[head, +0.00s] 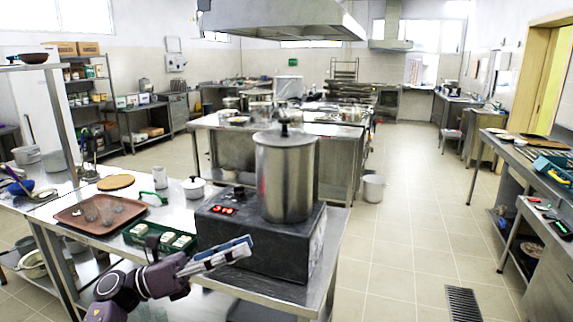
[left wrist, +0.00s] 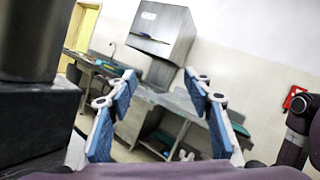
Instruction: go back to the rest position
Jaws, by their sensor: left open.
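My left gripper (head: 222,256) is in front of the black induction cooker (head: 262,245), near the front edge of the steel table. In the left wrist view the two blue-padded fingers of the left gripper (left wrist: 162,115) stand apart with nothing between them. A tall steel stockpot (head: 286,180) with its lid on stands upright on the cooker, which has a lit red display. The pot and cooker also show dark and close at the left of the left wrist view. My right gripper is in neither view.
A brown tray (head: 72,214) with glasses, a green crate (head: 135,232) and a white lidded pot (head: 194,188) stand left of the cooker. A grey bucket (head: 373,188) is on the floor behind. The tiled floor (head: 415,235) at right is open, with a floor drain (head: 463,303).

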